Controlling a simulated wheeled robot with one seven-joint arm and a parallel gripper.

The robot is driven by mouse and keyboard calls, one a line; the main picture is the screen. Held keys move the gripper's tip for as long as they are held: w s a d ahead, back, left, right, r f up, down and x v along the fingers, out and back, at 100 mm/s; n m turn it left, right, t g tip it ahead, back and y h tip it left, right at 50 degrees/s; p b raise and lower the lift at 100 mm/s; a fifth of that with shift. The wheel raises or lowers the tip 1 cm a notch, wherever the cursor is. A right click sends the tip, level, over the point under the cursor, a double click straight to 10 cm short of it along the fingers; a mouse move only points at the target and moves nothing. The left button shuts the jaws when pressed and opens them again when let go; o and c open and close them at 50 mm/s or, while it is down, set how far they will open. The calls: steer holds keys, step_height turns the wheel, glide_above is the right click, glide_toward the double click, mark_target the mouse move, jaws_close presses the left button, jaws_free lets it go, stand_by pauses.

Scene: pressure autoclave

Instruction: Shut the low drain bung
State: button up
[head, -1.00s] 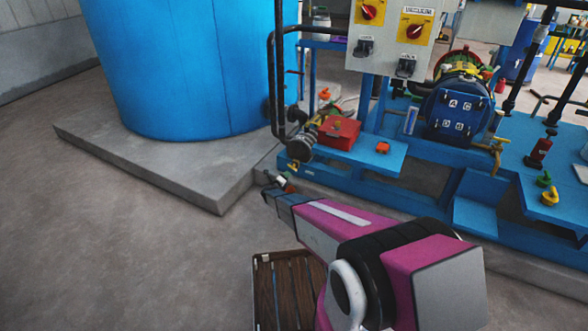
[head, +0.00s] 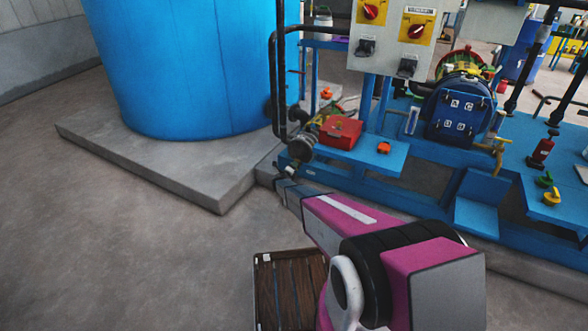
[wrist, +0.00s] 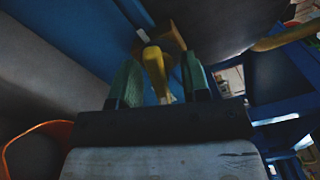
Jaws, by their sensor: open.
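A yellow handle (wrist: 154,68), which looks like the drain bung's, hangs from a brass-coloured block (wrist: 166,36) in the wrist view. My gripper (wrist: 160,64) is open, with one green finger on each side of the handle. A gap shows on the right; I cannot tell whether the left finger touches it. In the head view my gripper (head: 281,184) is low at the left end of the blue skid, just below the dark pump-like fitting (head: 302,147). There the handle is too small or hidden to make out.
The blue skid frame (head: 380,187) and its concrete plinth lie close to my gripper. A large blue tank (head: 190,70) stands on a concrete slab behind. An orange curved rim (wrist: 38,128) is at lower left in the wrist view. A wooden slatted crate (head: 290,290) is on the floor.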

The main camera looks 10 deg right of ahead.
steer(key=shift+w, duration=0.1)
steer(key=shift+d, duration=0.1)
jaws_close()
